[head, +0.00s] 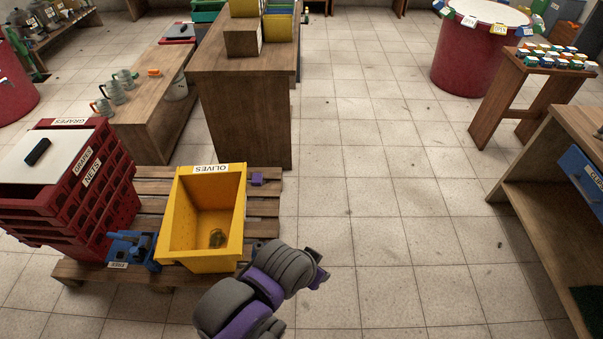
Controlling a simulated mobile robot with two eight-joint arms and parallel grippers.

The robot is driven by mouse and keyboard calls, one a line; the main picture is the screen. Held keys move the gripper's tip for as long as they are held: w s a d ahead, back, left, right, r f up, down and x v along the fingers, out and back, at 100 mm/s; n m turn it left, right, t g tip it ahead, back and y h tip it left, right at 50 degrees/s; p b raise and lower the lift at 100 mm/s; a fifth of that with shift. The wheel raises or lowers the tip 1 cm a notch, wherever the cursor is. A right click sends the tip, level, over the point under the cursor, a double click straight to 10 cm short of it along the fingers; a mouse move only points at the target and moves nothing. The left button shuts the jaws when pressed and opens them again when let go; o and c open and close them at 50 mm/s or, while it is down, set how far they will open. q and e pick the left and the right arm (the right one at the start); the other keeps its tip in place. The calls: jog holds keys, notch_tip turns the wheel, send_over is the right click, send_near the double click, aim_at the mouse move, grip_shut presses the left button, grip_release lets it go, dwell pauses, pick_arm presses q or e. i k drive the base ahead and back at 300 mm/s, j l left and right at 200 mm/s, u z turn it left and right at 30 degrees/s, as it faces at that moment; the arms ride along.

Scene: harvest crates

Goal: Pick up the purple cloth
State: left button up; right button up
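A small purple piece (257,179), which looks like the folded purple cloth, lies on the wooden pallet just right of the yellow crate's far end. My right gripper is not in view.
Stacked red crates (118,190) labelled GRAPES and a blue tool (133,248) stand left of the yellow crate. A wooden counter (243,115) rises behind the pallet (264,208). A wooden shelf (540,175) stands at right. The floor between is clear.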

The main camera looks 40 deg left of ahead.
aim_at(258, 178)
jog(key=i+l+u, duration=0.15)
jog(key=i, duration=0.3)
jog(key=i+l+u, duration=0.15)
jog(key=i, duration=0.25)
jog(key=i+l+u, duration=0.15)
jog(key=i, duration=0.25)
jog(key=i+j+u, duration=0.15)
jog(key=i+u, duration=0.55)
jog(key=i, duration=0.15)
jog(key=i+l+u, duration=0.15)
jog(key=i+u, duration=0.2)
jog(key=i+j+u, duration=0.25)
jog(key=i, duration=0.2)
jog(key=i+j+u, duration=0.2)
jog(key=i, duration=0.3)
